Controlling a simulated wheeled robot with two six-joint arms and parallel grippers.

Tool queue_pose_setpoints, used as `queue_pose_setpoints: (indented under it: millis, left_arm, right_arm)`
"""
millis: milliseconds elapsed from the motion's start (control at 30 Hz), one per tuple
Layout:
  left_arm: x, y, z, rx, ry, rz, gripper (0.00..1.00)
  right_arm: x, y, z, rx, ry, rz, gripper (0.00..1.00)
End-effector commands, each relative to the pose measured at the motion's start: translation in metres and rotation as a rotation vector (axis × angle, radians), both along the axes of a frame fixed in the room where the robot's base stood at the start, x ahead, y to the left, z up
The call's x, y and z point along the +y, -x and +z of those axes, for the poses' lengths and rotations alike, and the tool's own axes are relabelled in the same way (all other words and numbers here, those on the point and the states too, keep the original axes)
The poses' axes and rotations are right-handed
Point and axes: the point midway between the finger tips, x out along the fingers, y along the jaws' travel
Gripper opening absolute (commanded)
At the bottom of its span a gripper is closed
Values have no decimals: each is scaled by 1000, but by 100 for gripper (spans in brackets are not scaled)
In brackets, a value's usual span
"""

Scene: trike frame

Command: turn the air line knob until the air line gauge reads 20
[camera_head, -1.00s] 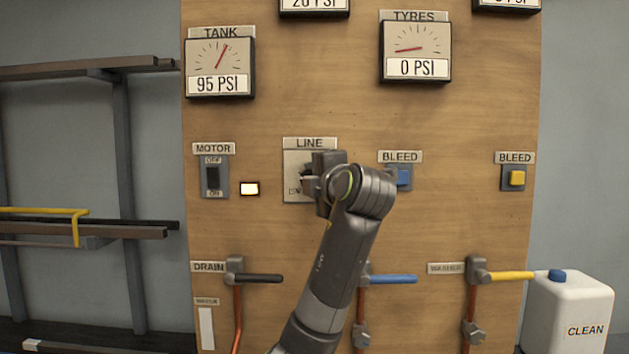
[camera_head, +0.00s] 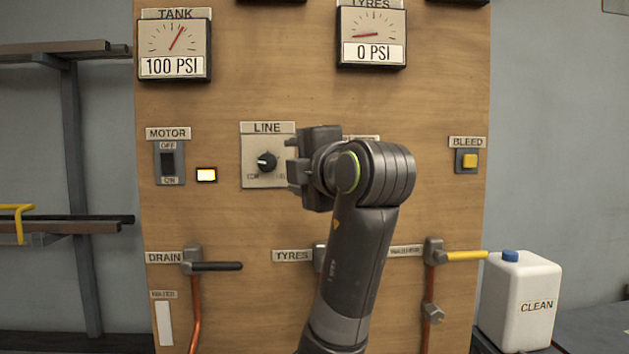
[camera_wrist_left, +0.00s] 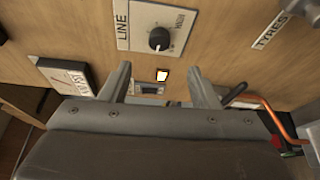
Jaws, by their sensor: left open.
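The air line knob (camera_head: 266,162) is a round black knob with a white pointer line, on a pale plate labelled LINE (camera_head: 267,128). It also shows in the left wrist view (camera_wrist_left: 159,39), beyond and above the fingertips. My left gripper (camera_head: 293,172) is just right of the knob in the head view, apart from it. Its two fingers (camera_wrist_left: 158,80) are spread and empty in the left wrist view. The air line gauge's face is not in view, so its reading cannot be seen. My right gripper is not in view.
The tank gauge (camera_head: 175,48) reads 100 PSI and the tyres gauge (camera_head: 371,36) reads 0 PSI. A motor switch (camera_head: 169,162) and a lit lamp (camera_head: 206,175) are left of the knob. A drain lever (camera_head: 215,266) sticks out below. A yellow bleed button (camera_head: 469,161) is at right.

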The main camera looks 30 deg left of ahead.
Motion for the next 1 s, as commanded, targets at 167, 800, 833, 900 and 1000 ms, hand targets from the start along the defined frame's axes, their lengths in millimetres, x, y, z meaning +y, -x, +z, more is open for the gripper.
queue_pose_setpoints:
  millis: [167,800,833,900,1000]
  left_arm:
    - [-30,21,-1,-1,2,-5,56]
    - [-50,36,2,1,-1,1,56]
    - [-50,36,2,1,-1,1,56]
    - [-50,36,2,1,-1,1,56]
    - [-50,36,2,1,-1,1,56]
  right_arm:
    - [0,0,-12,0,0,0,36]
    - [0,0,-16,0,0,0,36]
    - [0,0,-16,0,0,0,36]
    - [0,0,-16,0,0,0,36]
    - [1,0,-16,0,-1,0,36]
